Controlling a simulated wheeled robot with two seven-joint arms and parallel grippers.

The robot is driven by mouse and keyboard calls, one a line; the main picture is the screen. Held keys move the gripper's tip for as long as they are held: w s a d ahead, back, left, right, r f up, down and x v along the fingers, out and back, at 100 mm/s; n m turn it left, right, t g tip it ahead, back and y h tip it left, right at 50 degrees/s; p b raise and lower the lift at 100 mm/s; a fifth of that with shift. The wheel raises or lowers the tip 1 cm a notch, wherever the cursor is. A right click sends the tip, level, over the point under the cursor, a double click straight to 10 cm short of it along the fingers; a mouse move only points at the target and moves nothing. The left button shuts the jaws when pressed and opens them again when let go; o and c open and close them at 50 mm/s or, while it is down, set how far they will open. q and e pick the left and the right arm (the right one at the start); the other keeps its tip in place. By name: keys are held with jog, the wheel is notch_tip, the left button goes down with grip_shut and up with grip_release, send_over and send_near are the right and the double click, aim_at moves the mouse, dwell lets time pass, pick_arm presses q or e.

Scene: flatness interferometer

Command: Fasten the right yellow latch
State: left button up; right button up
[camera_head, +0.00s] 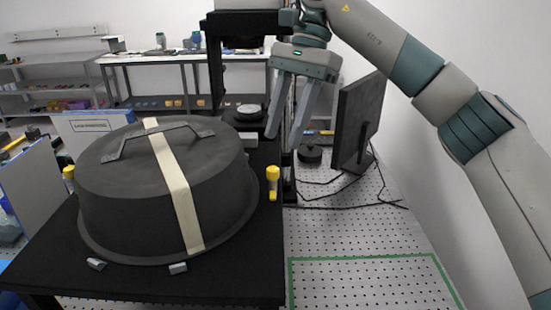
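The right yellow latch (272,181) stands upright at the right side of a large dark round cover (110,205). My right gripper (279,146) is above and behind the latch in the picture, pointing down. Its two long fingers are apart with nothing visible between them. Another yellow latch (69,175) shows at the left side of the cover, partly hidden by it. My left gripper is not in view.
The cover has a handle and a cream strap (178,190) and sits on a black table (240,280). A dark monitor (357,125) stands to the right on a perforated board (350,235). A green outline marks bare board at the front right.

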aim_at(273, 169)
jog(key=p+x, duration=0.1)
jog(key=x, duration=0.5)
jog(key=shift+s+a+f+p, duration=0.1)
jog(key=shift+s+f+p, duration=0.05)
jog(key=shift+f+p, duration=0.2)
grip_shut()
